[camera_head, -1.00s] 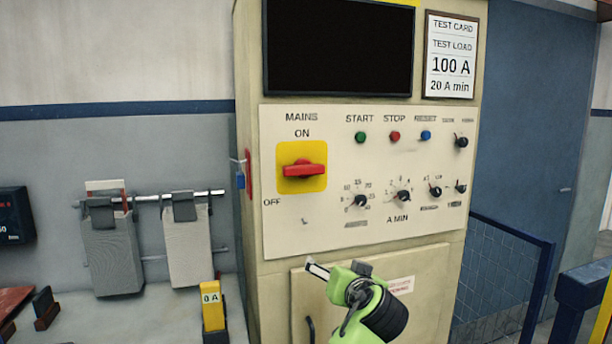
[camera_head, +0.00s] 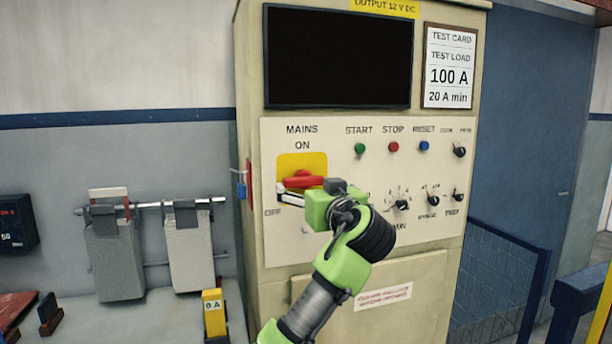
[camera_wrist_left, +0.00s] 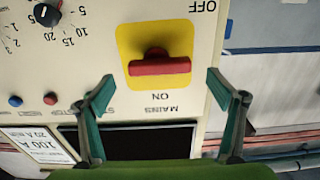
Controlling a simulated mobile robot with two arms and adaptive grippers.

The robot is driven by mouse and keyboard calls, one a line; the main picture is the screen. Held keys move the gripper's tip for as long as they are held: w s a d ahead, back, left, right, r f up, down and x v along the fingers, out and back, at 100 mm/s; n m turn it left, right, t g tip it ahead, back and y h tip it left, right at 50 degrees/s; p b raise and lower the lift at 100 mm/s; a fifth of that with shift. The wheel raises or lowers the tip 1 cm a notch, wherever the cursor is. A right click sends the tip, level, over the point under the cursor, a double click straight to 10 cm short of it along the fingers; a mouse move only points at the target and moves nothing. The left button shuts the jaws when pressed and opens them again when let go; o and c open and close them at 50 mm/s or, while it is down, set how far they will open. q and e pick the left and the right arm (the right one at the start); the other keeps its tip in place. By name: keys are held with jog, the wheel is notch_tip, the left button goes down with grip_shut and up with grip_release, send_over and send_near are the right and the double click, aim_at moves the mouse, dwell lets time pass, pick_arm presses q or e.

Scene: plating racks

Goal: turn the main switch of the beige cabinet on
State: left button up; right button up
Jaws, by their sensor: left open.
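The beige cabinet (camera_head: 250,60) stands in the middle of the head view. Its main switch is a red handle (camera_head: 303,181) on a yellow plate (camera_head: 315,162), under the words MAINS and ON; the handle lies sideways, toward the OFF side. My left gripper (camera_head: 290,196) is just in front of the plate and hides its lower part. In the left wrist view, turned upside down, the red handle (camera_wrist_left: 164,66) sits between and beyond the two open fingers (camera_wrist_left: 165,90), with nothing held. Contact with the handle does not show. My right gripper is not in view.
The panel (camera_head: 290,245) also carries push buttons and black knobs (camera_head: 402,205) right of the switch. A blue padlock (camera_head: 241,186) hangs at the cabinet's left edge. A yellow 0 A block (camera_head: 213,312) stands lower left. A blue mesh barrier (camera_head: 500,265) is at right.

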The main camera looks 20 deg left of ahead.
aim_at(306, 183)
pick_arm(q)
jog(key=shift+p+x, duration=0.55)
jog(key=shift+x, duration=1.4)
jog(key=c, duration=1.1)
